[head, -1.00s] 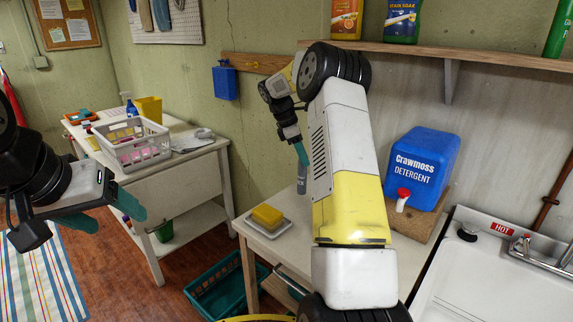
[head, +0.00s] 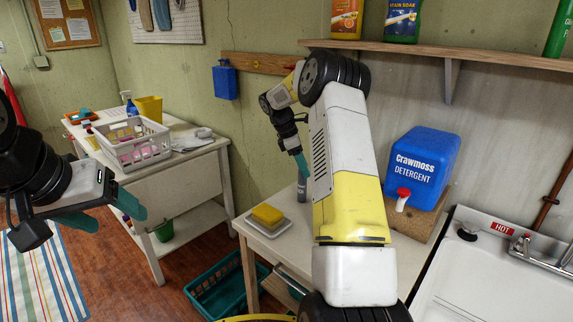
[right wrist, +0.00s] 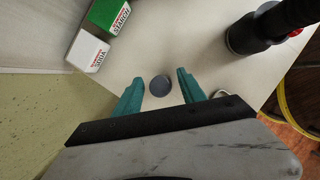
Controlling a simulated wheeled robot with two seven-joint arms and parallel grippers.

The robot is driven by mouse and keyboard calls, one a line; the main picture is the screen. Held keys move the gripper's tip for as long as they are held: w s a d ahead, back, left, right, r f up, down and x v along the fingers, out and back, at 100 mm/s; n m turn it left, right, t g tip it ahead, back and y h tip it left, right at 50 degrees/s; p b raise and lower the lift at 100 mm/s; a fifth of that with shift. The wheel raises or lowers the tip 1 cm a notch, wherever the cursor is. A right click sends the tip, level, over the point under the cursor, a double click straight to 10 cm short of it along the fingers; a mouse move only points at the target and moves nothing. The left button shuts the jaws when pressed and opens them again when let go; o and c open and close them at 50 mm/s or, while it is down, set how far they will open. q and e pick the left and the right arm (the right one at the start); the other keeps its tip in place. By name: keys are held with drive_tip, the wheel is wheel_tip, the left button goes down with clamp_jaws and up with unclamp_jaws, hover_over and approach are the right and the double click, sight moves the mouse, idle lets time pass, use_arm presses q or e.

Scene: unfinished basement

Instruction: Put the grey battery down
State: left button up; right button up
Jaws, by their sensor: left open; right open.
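The grey battery (head: 302,190) stands upright on the small white table, just below my right gripper (head: 301,172). In the right wrist view the battery (right wrist: 160,86) shows as a dark round end between the two teal fingertips of my right gripper (right wrist: 160,78). A gap shows on each side of it, so the gripper is open around it. My left gripper (head: 115,218) is open and empty at the left, in front of the long workbench and away from the battery.
A yellow sponge (head: 267,214) lies on a white dish left of the battery. Green-and-white boxes (right wrist: 88,50) stand near it in the right wrist view. A blue detergent jug (head: 420,168) is to the right. A teal basket (head: 222,290) is on the floor.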

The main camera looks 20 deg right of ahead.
drive_tip(key=shift+r, duration=0.1)
drive_tip(key=v, duration=1.2)
drive_tip(key=s+a+r+m+t+y, duration=0.1)
drive_tip(key=s+a+r+m+t, duration=0.1)
drive_tip(key=s+a+r, duration=0.35)
drive_tip(key=s+a+r+m+t+y, duration=0.2)
drive_tip(key=s+r+m, duration=0.25)
drive_tip(key=s, duration=0.75)
drive_tip(key=s+a+f+m+t+y, duration=0.1)
drive_tip(key=s+a+m, duration=0.1)
drive_tip(key=s, duration=0.4)
drive_tip(key=s+a+f+m+t+y, duration=0.1)
drive_tip(key=s+a+f+m, duration=0.1)
drive_tip(key=s, duration=0.4)
drive_tip(key=s+a+f+m+t+y, duration=0.1)
drive_tip(key=s+a+m, duration=0.1)
drive_tip(key=s+m, duration=0.2)
drive_tip(key=s, duration=0.3)
drive_tip(key=shift+a+f+y, duration=0.2)
drive_tip(key=shift+f+y, duration=0.1)
drive_tip(key=shift+f, duration=0.05)
